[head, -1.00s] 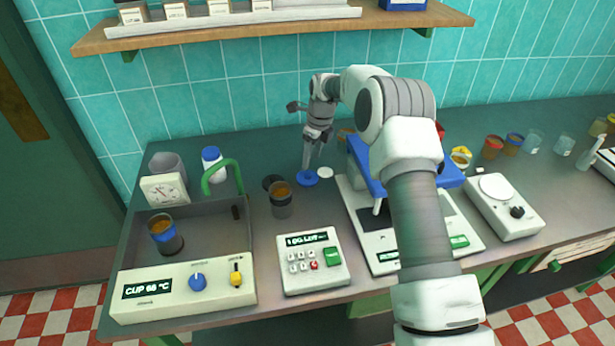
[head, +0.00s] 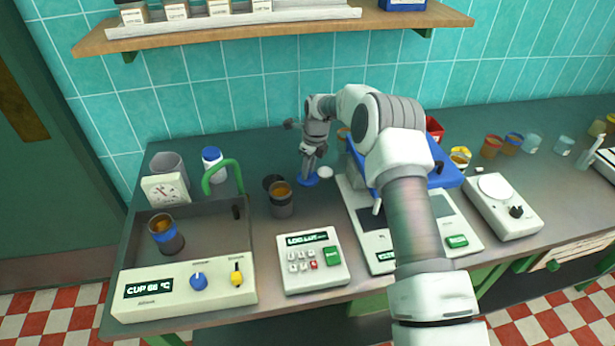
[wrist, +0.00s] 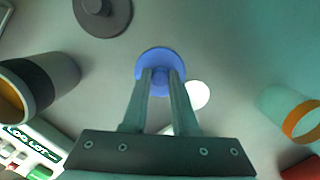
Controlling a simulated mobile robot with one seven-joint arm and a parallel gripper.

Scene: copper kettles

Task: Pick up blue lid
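The blue lid (head: 310,181) lies flat on the counter, below my gripper (head: 307,176). In the wrist view the round blue lid (wrist: 160,53) shows its small knob between the two fingertips of my gripper (wrist: 160,74). The fingers are apart, with a gap in which the knob sits. The fingertips are low over the lid and cover part of its near side. I cannot tell whether they touch the knob.
A white lid (head: 326,172) lies close to the right of the blue lid, and a dark lid (head: 272,182) to the left. A dark-banded cup (head: 281,200) stands in front left. The blue-topped machine (head: 415,170) is to the right.

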